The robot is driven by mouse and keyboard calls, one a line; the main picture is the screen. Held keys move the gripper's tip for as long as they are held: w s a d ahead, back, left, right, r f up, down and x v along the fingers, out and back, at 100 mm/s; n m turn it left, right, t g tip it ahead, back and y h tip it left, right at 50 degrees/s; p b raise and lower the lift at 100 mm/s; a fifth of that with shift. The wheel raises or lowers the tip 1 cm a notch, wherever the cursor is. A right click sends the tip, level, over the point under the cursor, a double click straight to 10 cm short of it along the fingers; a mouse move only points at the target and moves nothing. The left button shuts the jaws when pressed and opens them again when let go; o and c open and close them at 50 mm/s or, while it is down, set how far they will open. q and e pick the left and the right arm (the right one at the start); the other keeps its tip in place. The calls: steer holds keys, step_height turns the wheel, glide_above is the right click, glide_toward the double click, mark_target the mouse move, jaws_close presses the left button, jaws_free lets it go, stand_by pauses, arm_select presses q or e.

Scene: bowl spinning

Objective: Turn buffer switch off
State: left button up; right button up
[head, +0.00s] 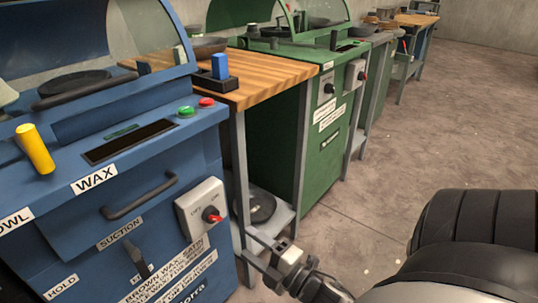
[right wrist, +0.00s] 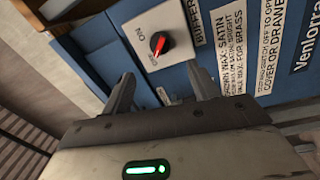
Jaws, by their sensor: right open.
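The buffer switch (head: 203,208) is a light grey box with a red and black knob on the front of the blue machine (head: 165,165). In the right wrist view the switch (right wrist: 152,40) lies just beyond the fingertips, with ON and small OFF lettering beside the knob (right wrist: 158,44). The knob's exact setting is hard to tell. My right gripper (head: 257,252) is open and empty, below and right of the switch in the head view; its fingers (right wrist: 160,75) point at the switch, apparently apart from it. My left gripper is not in view.
A drawer handle (head: 140,197) and a suction lever (head: 136,257) are on the blue machine's front. Green and red buttons (head: 196,106) sit on its top. A wooden-topped table (head: 265,75) and green machine (head: 322,150) stand to the right. Open floor (head: 440,120) lies right of them.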

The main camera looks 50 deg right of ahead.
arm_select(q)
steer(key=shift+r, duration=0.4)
arm_select(e)
steer(key=s, duration=0.4)
steer(key=shift+s+d+f, duration=0.2)
steer(key=shift+s, duration=0.1)
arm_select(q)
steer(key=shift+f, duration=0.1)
